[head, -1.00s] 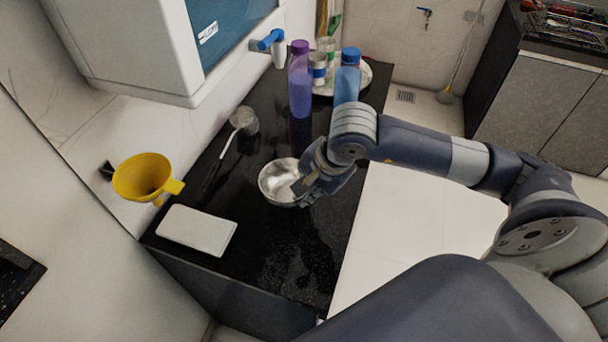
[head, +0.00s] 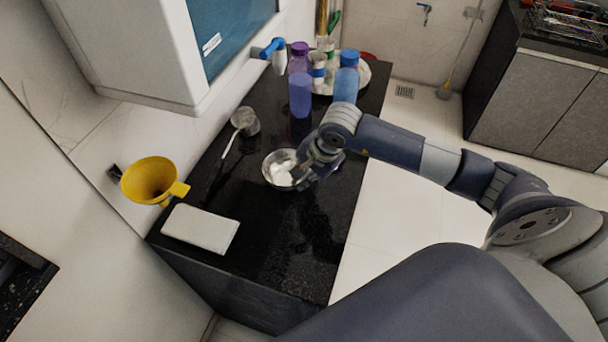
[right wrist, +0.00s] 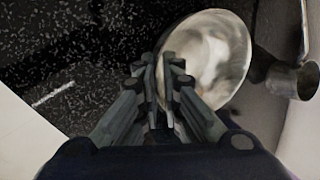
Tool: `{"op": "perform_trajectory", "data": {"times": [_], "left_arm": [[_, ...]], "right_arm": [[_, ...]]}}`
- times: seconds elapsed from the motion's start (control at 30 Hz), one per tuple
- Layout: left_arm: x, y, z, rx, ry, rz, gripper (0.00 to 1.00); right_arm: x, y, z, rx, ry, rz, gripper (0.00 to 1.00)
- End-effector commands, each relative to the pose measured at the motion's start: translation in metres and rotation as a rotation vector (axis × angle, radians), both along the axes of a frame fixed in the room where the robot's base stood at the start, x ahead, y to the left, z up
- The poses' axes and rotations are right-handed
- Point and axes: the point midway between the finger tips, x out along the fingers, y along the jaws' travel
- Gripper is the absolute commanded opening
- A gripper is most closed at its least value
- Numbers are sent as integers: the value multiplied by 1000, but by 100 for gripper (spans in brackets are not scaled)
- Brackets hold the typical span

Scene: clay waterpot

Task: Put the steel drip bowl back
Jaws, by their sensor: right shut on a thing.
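The steel drip bowl (head: 274,161) is a shiny round bowl over the black counter in the head view. My right gripper (head: 309,172) is shut on its right rim. In the right wrist view the bowl (right wrist: 222,58) shows with its rim between the fingertips of the gripper (right wrist: 165,72). Whether the bowl touches the counter is hard to tell. My left gripper is not in view.
A small metal cup with a long handle (head: 245,121), a purple bottle (head: 300,92) and a blue bottle (head: 346,80) stand farther back. A blue-handled tap (head: 273,48) juts from the white cabinet.

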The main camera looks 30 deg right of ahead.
Motion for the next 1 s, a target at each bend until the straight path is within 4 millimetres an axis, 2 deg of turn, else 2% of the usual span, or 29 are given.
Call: {"op": "perform_trajectory", "data": {"times": [0.13,0.17,0.2,0.23,0.67,0.77,1.0], "left_arm": [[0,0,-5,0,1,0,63],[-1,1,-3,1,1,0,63],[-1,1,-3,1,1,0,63],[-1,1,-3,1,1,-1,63],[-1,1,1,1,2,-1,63],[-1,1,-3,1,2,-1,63],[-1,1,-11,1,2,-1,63]], "right_arm": [[0,0,-4,0,-1,1,0],[0,0,-2,0,0,0,13],[0,0,-2,0,0,0,22],[0,0,-2,0,0,0,26],[0,0,3,0,0,0,26],[-4,-3,16,-1,-6,1,26],[-21,-11,64,-4,-6,1,26]]}}
